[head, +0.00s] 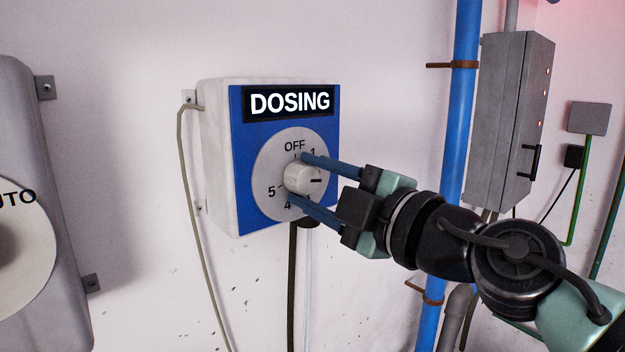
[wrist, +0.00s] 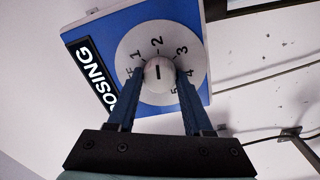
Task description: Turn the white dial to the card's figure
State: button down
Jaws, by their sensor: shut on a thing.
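The white dial (head: 297,179) is a round knob on a grey numbered disc (head: 266,172), on the blue front of the DOSING box (head: 247,217). The disc reads OFF at the top, with figures around it. My gripper (head: 298,176) is shut on the dial, one finger above it and one below. In the wrist view the dial (wrist: 158,76) sits between the two blue fingers, and its dark pointer line faces the 2. Some figures are partly hidden by the fingers in the head view. No card with a figure is visible.
A grey box with a partly seen AUTO disc (head: 22,240) stands at the left. A blue pipe (head: 461,110) and a grey cabinet (head: 503,115) are on the wall at the right. Cables hang beside and below the DOSING box.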

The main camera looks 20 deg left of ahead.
jog(key=shift+c, duration=1.5)
grip_release()
jog(key=b+v, duration=0.5)
jog(key=v, duration=0.8)
jog(key=shift+b, duration=0.35)
jog(key=shift+a+r, duration=0.1)
jog(key=shift+r, duration=0.05)
